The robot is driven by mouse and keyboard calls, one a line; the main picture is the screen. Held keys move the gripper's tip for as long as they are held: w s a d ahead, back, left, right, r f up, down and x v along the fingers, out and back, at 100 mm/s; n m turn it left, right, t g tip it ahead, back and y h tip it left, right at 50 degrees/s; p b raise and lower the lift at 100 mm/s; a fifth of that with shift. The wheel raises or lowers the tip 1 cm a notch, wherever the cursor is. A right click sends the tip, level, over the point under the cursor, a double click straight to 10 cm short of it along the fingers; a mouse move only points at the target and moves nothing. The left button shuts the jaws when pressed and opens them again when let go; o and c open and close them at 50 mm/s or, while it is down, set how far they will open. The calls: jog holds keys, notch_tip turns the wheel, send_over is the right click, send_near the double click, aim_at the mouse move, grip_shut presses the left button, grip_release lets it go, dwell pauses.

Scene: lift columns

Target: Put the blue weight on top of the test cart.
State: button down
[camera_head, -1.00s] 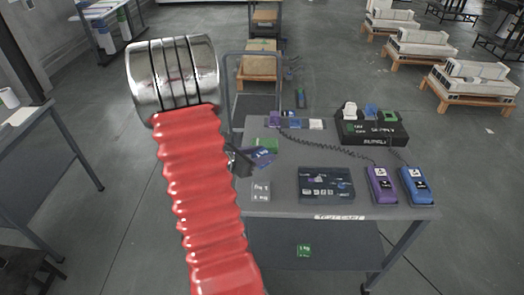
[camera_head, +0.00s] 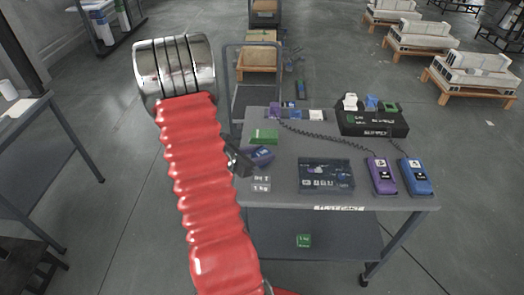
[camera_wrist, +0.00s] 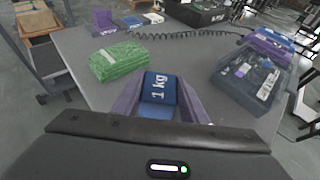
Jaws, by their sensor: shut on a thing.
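The test cart (camera_head: 290,193) is a grey table with a name strip on its front edge. The blue weight (camera_wrist: 158,88), marked "1 kg", is between the purple fingers of my gripper (camera_wrist: 162,100), which is shut on it. In the head view my gripper (camera_head: 260,157) is over the left part of the cart top, just in front of a green block (camera_head: 264,136). The weight is mostly hidden there by the fingers. I cannot tell whether its underside touches the cart top. In the wrist view the green block (camera_wrist: 118,62) lies left of the weight, apart from it.
A dark case (camera_head: 326,175) lies right of my gripper. Purple (camera_head: 381,176) and blue (camera_head: 415,177) handsets with cords stand on the right. A black supply box (camera_head: 372,122) and small blocks are at the back. Another green weight (camera_head: 304,240) is on the lower shelf.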

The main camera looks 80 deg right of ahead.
jog(key=c, duration=1.1)
grip_release()
jog(key=v, duration=1.2)
